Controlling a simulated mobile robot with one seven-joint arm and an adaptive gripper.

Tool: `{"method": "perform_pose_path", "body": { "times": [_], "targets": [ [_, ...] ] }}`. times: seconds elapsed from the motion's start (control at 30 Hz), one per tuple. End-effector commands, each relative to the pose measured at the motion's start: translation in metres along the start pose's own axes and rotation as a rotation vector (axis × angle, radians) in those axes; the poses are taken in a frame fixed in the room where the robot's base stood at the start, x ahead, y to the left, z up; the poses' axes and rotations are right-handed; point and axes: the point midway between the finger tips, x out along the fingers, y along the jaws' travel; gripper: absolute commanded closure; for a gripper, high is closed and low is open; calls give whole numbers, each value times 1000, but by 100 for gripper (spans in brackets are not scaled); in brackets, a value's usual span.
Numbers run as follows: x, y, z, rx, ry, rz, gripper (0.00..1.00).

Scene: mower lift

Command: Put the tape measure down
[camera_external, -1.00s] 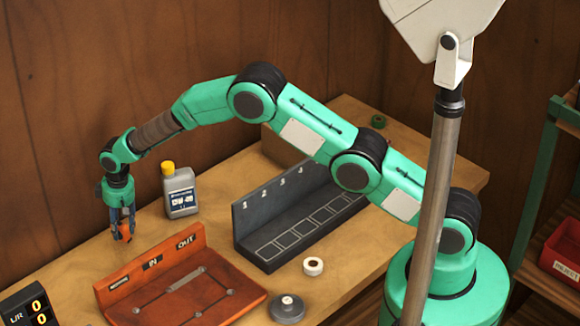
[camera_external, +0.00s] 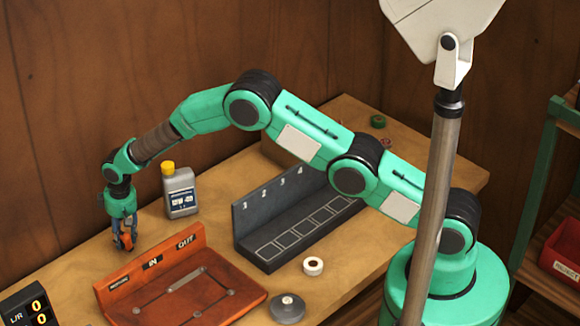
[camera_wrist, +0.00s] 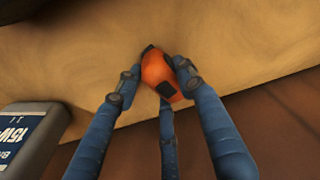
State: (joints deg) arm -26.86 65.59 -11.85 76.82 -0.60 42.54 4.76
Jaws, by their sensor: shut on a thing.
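The tape measure (camera_wrist: 157,74) is orange with black patches. It sits between the fingers of my gripper (camera_wrist: 155,82) in the wrist view, and the fingers are shut on it. In the external view my gripper (camera_external: 124,240) points down near the back left of the workbench (camera_external: 218,226), with a bit of the orange tape measure (camera_external: 126,241) showing between the fingers. It is low over the wood, close behind the orange tray. I cannot tell whether the tape measure touches the bench.
A grey bottle (camera_external: 180,195) with a yellow cap stands right of my gripper. The orange IN/OUT tray (camera_external: 150,290) is in front. A dark numbered rack (camera_external: 275,255), a white roll (camera_external: 313,266) and a grey disc (camera_external: 287,306) are further right. A counter display (camera_external: 28,308) stands front left.

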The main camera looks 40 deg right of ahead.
Motion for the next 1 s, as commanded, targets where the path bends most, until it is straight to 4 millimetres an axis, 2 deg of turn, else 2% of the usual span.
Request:
{"method": "perform_pose_path", "body": {
  "times": [0.03,0.07,0.13,0.67,0.87,1.0],
  "targets": [
    [2,0,0,0,1,0,100],
    [2,0,0,0,0,0,56],
    [1,0,0,0,0,0,43],
    [-6,0,-1,0,1,0,43],
    [-22,0,-1,0,1,0,43],
    [-40,0,-1,0,2,0,43]
  ]
}}
